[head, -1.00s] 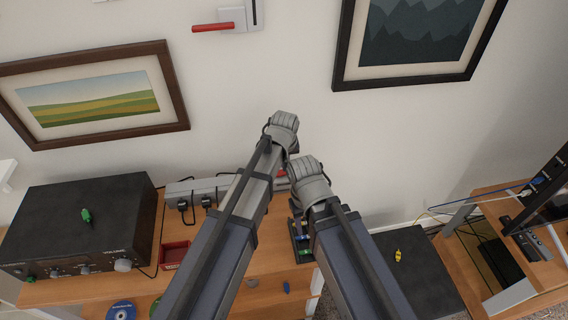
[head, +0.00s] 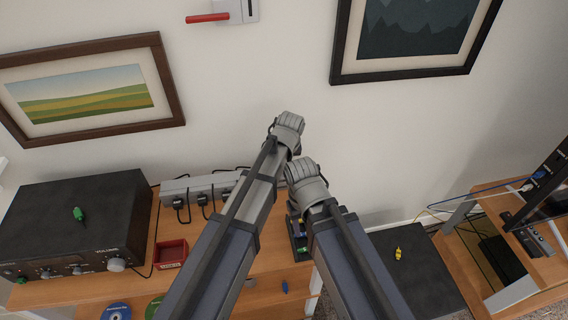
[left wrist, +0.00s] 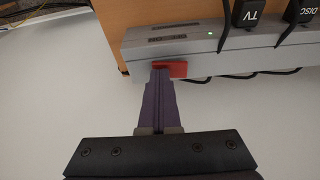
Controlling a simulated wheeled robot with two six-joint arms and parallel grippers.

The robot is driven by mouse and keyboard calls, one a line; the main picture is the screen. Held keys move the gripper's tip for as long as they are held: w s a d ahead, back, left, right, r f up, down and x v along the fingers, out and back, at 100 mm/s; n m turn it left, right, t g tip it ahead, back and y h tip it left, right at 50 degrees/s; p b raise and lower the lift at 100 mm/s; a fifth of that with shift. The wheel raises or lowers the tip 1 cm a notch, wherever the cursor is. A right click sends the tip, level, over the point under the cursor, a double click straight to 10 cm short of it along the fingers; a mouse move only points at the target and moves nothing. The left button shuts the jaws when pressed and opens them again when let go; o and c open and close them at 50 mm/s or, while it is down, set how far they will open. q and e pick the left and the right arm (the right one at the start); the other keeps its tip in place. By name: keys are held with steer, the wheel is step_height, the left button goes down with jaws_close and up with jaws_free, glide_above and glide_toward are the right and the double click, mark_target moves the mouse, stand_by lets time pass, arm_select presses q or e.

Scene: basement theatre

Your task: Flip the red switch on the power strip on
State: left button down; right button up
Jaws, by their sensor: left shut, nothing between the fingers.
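The grey power strip (head: 178,190) lies along the back of the wooden shelf in the head view, its right part hidden behind my left arm. In the left wrist view, the strip (left wrist: 160,40) shows its end with the red switch (left wrist: 178,68) and a lit green light (left wrist: 210,35). My left gripper (left wrist: 161,72) is shut and empty, its tips at the left part of the red switch and overlapping it; I cannot tell if they press on it. In the head view, my arms hide the switch and both grippers' fingers.
Black plugs (left wrist: 248,14) with cords sit in the strip. A black amplifier (head: 75,220) stands left of it, and a small red tray (head: 171,254) lies in front. A wall unit with a red lever (head: 207,18) and framed pictures hang above. A dark box (head: 415,270) stands to the right.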

arm_select(q)
steer(key=shift+a, duration=0.1)
steer(key=shift+s+a+r, duration=0.15)
steer(key=shift+a, duration=0.55)
arm_select(e)
steer(key=shift+r, duration=0.2)
arm_select(q)
steer(key=shift+r+p, duration=0.1)
steer(key=shift+p, duration=0.2)
steer(key=shift+r+p, duration=0.45)
steer(key=shift+p, duration=0.05)
steer(key=r+p, duration=0.4)
steer(key=shift+d+r, duration=0.2)
steer(key=shift+d, duration=0.05)
steer(key=d+p+v, duration=0.1)
steer(key=p+v, duration=0.7)
steer(key=shift+d+r, duration=0.15)
arm_select(e)
step_height(320, 180, up, 14)
steer(key=d, duration=0.1)
steer(key=shift+s+f, duration=0.15)
steer(key=shift+f, duration=0.1)
arm_select(q)
steer(key=shift+s, duration=0.1)
arm_select(e)
steer(key=shift+d, duration=0.1)
